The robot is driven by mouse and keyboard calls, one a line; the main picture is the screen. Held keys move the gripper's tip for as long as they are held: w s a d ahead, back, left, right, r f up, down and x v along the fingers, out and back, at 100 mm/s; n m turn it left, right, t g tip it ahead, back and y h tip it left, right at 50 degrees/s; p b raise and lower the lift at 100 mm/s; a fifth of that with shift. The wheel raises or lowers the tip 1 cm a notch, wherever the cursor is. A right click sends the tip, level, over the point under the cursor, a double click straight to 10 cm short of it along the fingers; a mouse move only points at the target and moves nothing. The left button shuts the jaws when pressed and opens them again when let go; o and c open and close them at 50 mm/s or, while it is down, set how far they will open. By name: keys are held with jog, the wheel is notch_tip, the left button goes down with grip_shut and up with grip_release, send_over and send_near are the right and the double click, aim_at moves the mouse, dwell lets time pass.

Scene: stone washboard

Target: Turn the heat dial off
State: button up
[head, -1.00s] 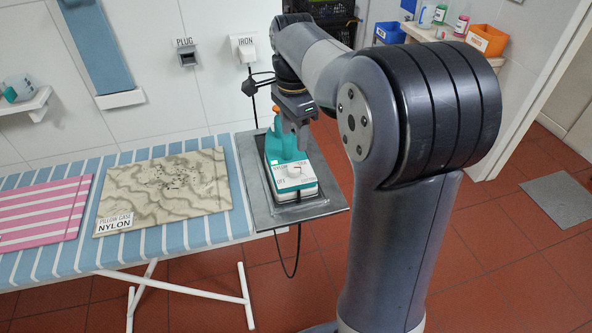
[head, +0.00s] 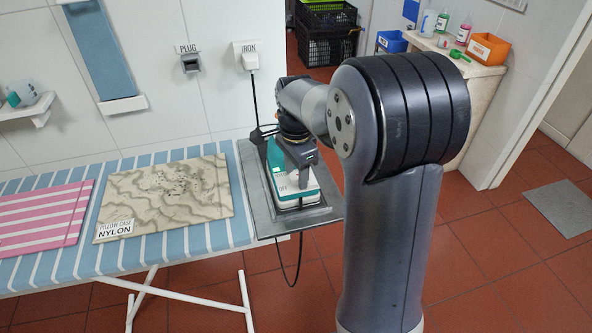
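A teal and white iron (head: 273,158) stands on a grey metal rest plate (head: 262,222) at the right end of the ironing board. Its white front panel (head: 284,183) carries the heat dial and printed labels; "OFF" is partly readable at its lower left. My gripper (head: 301,166) is low over this panel, pointing down, and covers the dial. Its fingertips are at or just above the panel; I cannot tell whether they touch the dial or how far apart they are.
A nylon pillow case (head: 165,190) and a pink striped cloth (head: 42,214) lie on the striped ironing board (head: 190,240). A cord (head: 298,250) hangs off the plate's front. Shelf boxes stand back right.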

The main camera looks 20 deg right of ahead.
jog(key=c, duration=0.9)
